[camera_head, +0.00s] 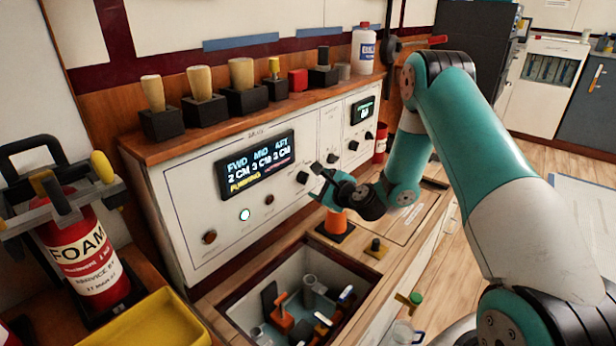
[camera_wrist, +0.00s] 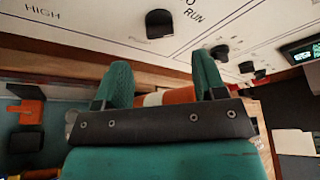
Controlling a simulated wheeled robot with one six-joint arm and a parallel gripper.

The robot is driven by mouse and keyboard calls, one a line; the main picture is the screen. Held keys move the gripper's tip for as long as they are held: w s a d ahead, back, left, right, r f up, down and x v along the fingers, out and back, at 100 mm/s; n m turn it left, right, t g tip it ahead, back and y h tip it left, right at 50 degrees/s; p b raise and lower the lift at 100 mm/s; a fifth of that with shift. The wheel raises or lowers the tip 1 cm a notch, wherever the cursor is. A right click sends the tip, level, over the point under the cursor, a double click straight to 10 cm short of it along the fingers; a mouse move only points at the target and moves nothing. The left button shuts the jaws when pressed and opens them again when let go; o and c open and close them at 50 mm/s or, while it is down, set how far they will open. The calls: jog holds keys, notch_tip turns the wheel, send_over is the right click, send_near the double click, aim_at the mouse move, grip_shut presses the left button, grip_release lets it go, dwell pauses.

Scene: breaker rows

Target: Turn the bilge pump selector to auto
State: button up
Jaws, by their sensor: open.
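The grey-white panel (camera_head: 185,215) headed "BILGE" has a lit display (camera_head: 256,165) reading FWD, MID, AFT levels and a yellow line that looks like "PUMPING". A black knob (camera_head: 303,178) sits right of the display; its label and pointer direction are too small to read, so I cannot tell its setting. My gripper (camera_head: 322,182) is open, in front of the panel just right of this knob; I cannot tell whether they touch. In the wrist view my two teal fingers (camera_wrist: 163,82) are apart, with a black knob (camera_wrist: 160,24) beyond them, near the words "HIGH" and "RUN".
More black knobs (camera_head: 353,145) sit right along the panel, near a small green display (camera_head: 363,109). An orange object (camera_head: 336,222) stands below my gripper. An open bin (camera_head: 225,316) holds loose tools. Wooden-handled items (camera_head: 199,82) line the shelf above.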

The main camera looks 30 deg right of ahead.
aim_at(307, 180)
jog(key=x, duration=0.7)
jog(key=c, duration=0.9)
